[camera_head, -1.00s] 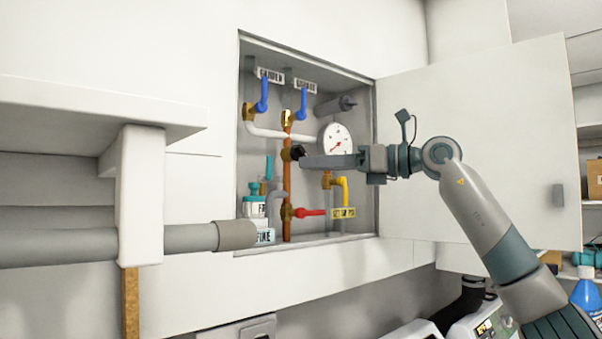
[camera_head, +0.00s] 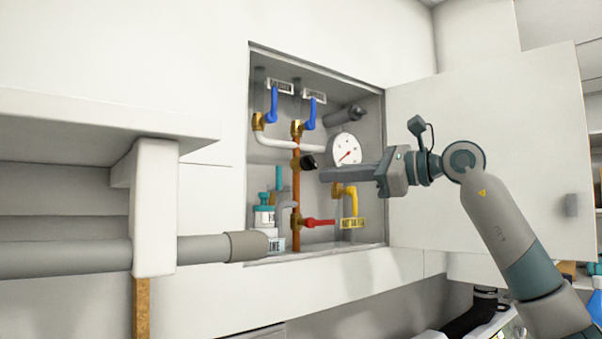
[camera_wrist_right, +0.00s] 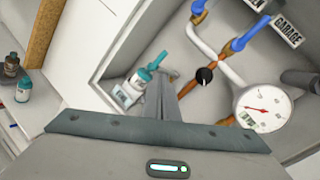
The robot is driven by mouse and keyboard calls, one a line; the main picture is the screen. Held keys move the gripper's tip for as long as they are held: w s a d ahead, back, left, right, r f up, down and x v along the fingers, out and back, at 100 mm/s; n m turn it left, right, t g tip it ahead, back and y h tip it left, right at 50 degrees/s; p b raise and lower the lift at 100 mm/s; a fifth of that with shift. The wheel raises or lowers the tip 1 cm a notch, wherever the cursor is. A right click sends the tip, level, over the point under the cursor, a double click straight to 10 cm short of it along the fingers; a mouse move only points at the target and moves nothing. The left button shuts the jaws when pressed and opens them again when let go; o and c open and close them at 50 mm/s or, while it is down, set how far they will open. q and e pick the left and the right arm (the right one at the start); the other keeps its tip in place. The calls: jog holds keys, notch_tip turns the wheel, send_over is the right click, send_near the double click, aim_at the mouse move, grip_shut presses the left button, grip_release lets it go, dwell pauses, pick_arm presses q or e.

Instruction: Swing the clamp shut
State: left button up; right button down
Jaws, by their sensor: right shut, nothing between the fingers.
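I cannot pick out a clamp for certain in either view. The open wall cabinet (camera_head: 372,125) holds pipes and valves. A black knob (camera_head: 308,162) sits on the copper pipe (camera_head: 296,190) and also shows in the right wrist view (camera_wrist_right: 204,76). My right gripper (camera_head: 323,174) is shut and empty, its fingers pointing left in front of the cabinet, with the tips just right of and below the knob. In the right wrist view the fingers point up toward the cabinet, left of the copper pipe. Contact cannot be told. My left gripper is out of view.
The cabinet door (camera_head: 480,140) stands open on the right. Two blue handles (camera_head: 273,105), a gauge (camera_head: 346,150), a red handle (camera_head: 320,223) and a yellow handle (camera_head: 350,198) are inside. A grey bar (camera_head: 80,257) on a white bracket (camera_head: 155,215) reaches the cabinet's left.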

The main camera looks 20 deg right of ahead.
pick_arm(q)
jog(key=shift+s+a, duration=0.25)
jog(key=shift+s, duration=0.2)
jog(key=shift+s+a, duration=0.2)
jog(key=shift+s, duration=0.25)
pick_arm(e)
jog(key=s+d+n+t+h, duration=0.1)
jog(key=n, duration=0.2)
jog(key=s+n+t+h, duration=0.1)
jog(key=n, duration=0.2)
jog(key=s+d+n+h, duration=0.1)
jog(key=n, duration=0.2)
jog(key=shift+s+d+r+t, duration=0.3)
jog(key=shift+s+r+t, duration=0.05)
jog(key=shift+r+t, duration=0.05)
pick_arm(q)
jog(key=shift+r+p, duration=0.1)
jog(key=shift+p, duration=0.2)
pick_arm(e)
jog(key=shift+w, duration=0.1)
